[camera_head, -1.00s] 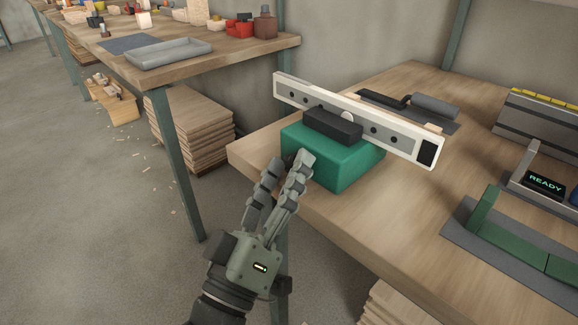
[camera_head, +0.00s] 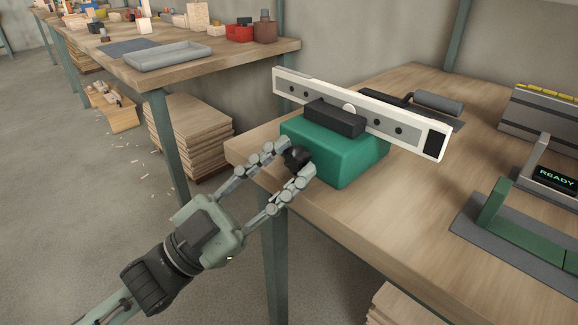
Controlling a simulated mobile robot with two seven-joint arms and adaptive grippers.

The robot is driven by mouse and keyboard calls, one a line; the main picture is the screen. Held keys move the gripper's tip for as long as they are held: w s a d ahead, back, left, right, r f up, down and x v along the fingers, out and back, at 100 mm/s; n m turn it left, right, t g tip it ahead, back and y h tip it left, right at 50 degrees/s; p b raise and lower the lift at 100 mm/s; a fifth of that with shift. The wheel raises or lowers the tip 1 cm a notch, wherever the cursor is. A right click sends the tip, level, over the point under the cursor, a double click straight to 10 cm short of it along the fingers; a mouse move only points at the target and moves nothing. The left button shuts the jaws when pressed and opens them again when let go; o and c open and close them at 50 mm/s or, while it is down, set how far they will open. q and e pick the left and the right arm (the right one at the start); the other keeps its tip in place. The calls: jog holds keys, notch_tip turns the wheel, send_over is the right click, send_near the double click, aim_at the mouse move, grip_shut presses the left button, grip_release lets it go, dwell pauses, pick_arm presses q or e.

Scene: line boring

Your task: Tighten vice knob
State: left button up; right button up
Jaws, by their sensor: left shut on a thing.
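The green vice (camera_head: 345,160) sits at the near left corner of the wooden bench, with a dark jaw block (camera_head: 334,118) on top. A long white bar with dark holes (camera_head: 405,132) is held upright on edge behind that block. The black vice knob (camera_head: 296,157) sticks out of the vice's front left face. My left gripper (camera_head: 295,160) has its two fingers on either side of the knob and is shut on it. The palm lies below and left, off the bench edge. My right gripper is not in view.
On the same bench (camera_head: 400,220) lie a dark grey cylindrical tool (camera_head: 437,102), a green and grey fixture (camera_head: 525,235) and a small display reading READY (camera_head: 556,178). Another bench at the back left holds a grey tray (camera_head: 168,56). A wood stack (camera_head: 190,135) stands on the floor.

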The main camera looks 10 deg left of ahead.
pick_arm(q)
jog(key=o, duration=1.2)
jog(key=s+a, duration=0.4)
jog(key=s, duration=0.1)
jog(key=shift+s, duration=0.35)
jog(key=shift+a, duration=0.1)
jog(key=w+a+f+n+g+y, duration=0.1)
jog(key=w+a+f+n+y, duration=0.3)
jog(key=f, duration=0.5)
jog(key=w+a+f+n+y, duration=0.2)
jog(key=w+a+f+y, duration=0.15)
jog(key=f+y, duration=0.45)
jog(key=w+a+f+n+g+y, duration=0.1)
jog(key=w+a+f+n+y, duration=0.25)
jog(key=f, duration=0.75)
jog(key=s+a+f+n+g+y, duration=0.2)
jog(key=s+f+g, duration=0.3)
jog(key=s+f, duration=0.3)
jog(key=s+a+f+n+g+y, duration=0.1)
jog(key=s+a+f+n+g, duration=0.1)
jog(key=s+f+g, duration=0.3)
jog(key=s+f, duration=0.4)
jog(key=f, duration=0.6)
jog(key=shift+s+a+g+y, duration=0.2)
jog(key=shift+a+g+y, duration=0.05)
jog(key=shift+g+y, duration=0.1)
